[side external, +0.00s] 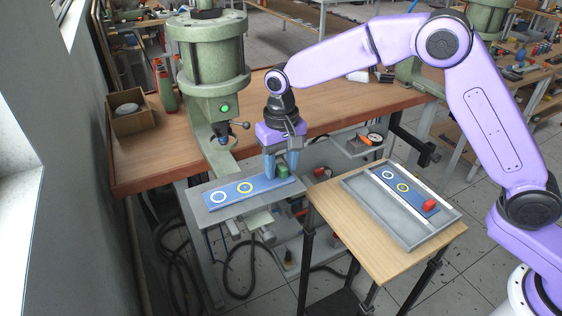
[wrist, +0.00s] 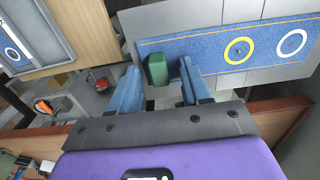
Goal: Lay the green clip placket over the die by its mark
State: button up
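The green-clip placket is a blue strip (side external: 231,193) with a white ring, a yellow ring and a green clip (side external: 283,170) at its right end. It lies flat on the grey plate (side external: 210,218) in front of the green press. The strip (wrist: 200,46) also shows in the wrist view, with the green clip (wrist: 157,70) at its left end. My gripper (side external: 280,172) is low over the clip end. In the wrist view my two fingers (wrist: 159,67) stand apart on either side of the clip, with gaps visible. Any die under the strip is hidden.
A grey tray (side external: 446,212) on a wooden stand at the right holds a similar blue strip (side external: 411,197) with a red clip (side external: 430,205). The green press (side external: 208,75) rises behind the plate. A cardboard box (side external: 132,112) stands on the wooden bench (side external: 330,112).

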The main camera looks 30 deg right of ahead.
notch_tip(320, 180, up, 17)
jog(key=shift+r, duration=0.2)
dwell(0.7)
jog(key=s+d+f+n, duration=0.4)
jog(key=s+d, duration=0.3)
jog(key=s, duration=0.4)
jog(key=s+d+f+n, duration=0.4)
jog(key=s+d, duration=0.3)
jog(key=s, duration=0.4)
jog(key=s+d+f+n, duration=0.4)
jog(key=s+d, duration=0.3)
jog(key=s, duration=0.5)
jog(key=shift+n, duration=0.3)
